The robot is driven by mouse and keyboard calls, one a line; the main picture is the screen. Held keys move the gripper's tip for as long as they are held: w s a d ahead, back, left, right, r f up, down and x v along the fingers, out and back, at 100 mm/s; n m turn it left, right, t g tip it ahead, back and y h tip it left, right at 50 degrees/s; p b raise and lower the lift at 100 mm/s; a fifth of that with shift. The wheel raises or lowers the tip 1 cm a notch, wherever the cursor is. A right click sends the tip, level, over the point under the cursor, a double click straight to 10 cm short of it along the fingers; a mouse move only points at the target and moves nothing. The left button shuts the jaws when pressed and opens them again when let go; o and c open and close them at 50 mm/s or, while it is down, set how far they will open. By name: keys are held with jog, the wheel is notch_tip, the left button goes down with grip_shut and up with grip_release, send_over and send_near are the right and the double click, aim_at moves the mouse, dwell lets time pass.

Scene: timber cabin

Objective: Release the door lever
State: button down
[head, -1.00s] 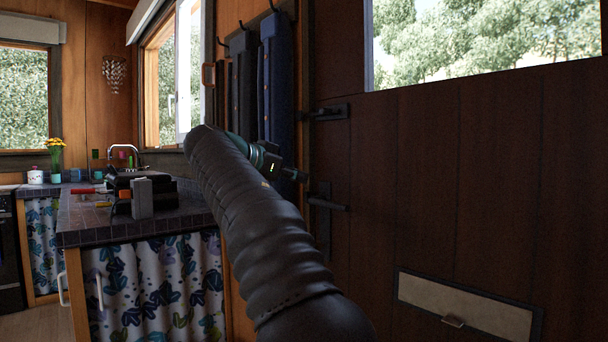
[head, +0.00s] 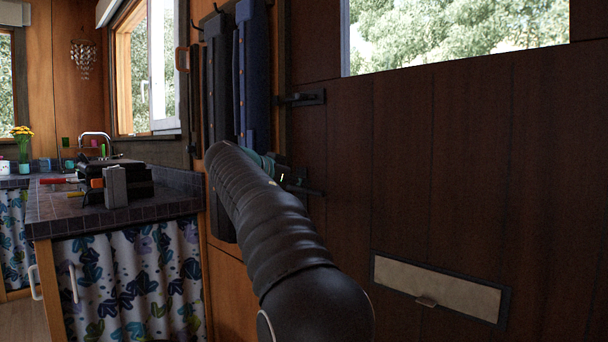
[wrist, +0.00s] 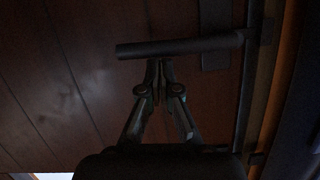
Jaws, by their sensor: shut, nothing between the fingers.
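The door lever (wrist: 180,47) is a dark, straight bar lying across the wrist view, joined to a dark plate at its right end. In the head view only the tip of the lever (head: 314,192) shows past my gripper (head: 292,178), with most of its plate hidden. In the wrist view my gripper (wrist: 160,64) is shut and empty, its fingertips together at the lever's lower edge in the picture. I cannot tell whether they touch it. The dark wooden door (head: 420,170) fills the right of the head view and looks closed.
A black bolt or latch (head: 302,98) sits higher on the door, and a pale panel (head: 438,288) lower. A tiled counter (head: 125,212) with a curtain stands at left.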

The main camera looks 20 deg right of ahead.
jog(key=shift+f+m+b, duration=0.3)
jog(key=shift+b, duration=0.6)
